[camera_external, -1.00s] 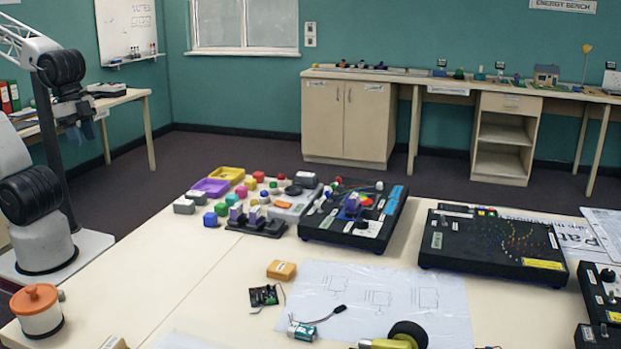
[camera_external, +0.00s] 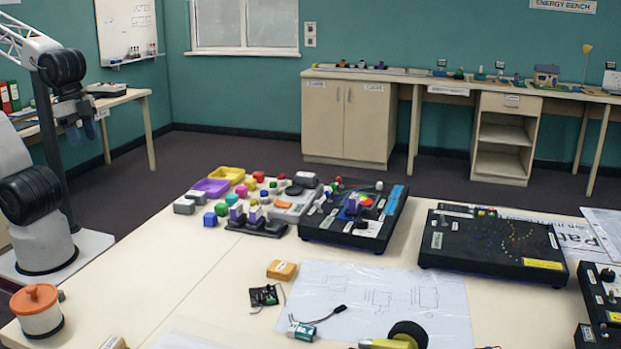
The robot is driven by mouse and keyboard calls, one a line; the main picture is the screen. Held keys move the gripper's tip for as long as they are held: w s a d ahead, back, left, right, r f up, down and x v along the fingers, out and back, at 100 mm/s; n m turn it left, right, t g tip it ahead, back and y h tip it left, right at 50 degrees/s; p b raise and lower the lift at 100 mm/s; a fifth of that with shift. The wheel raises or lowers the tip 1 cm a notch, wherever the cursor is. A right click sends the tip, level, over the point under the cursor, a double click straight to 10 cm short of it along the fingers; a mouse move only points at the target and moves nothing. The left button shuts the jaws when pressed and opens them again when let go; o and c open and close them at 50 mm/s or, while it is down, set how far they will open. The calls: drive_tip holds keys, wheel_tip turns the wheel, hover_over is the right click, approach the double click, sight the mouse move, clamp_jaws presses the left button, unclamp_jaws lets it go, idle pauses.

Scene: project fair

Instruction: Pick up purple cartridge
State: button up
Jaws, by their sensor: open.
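A small purple cartridge (camera_external: 236,212) stands upright in a black rack (camera_external: 270,232) near the middle of the table. A lighter block (camera_external: 255,215) stands beside it in the rack. Another purple-blue block (camera_external: 352,204) sits on the black panel (camera_external: 335,235) to the right; I cannot tell whether it is also a cartridge. My gripper (camera_external: 82,131) hangs at the upper left, fingers pointing down, open and empty. It is far to the left of the rack and well above table height.
Purple tray (camera_external: 211,187), yellow tray (camera_external: 226,174) and several small coloured blocks crowd behind and left of the rack. An orange-lidded jar (camera_external: 38,311) stands at front left. The table's left-front area is mostly clear.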

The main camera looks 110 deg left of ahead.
drive_tip(key=w+a+r+m, duration=0.1)
drive_tip(key=w+r+m, duration=0.15)
drive_tip(key=w, duration=0.55)
drive_tip(key=w+a+r+m, duration=0.1)
drive_tip(key=w+r+m, duration=0.15)
drive_tip(key=w, duration=0.65)
drive_tip(key=m+g+y, duration=0.2)
drive_tip(key=m+g, duration=0.1)
drive_tip(key=m, duration=1)
hover_over(352, 196)
drive_tip(key=f, duration=1.2)
drive_tip(key=shift+d+f, duration=0.15)
drive_tip(key=shift+d, duration=0.25)
drive_tip(key=shift+a+f, duration=0.15)
drive_tip(key=shift+f, duration=1.1)
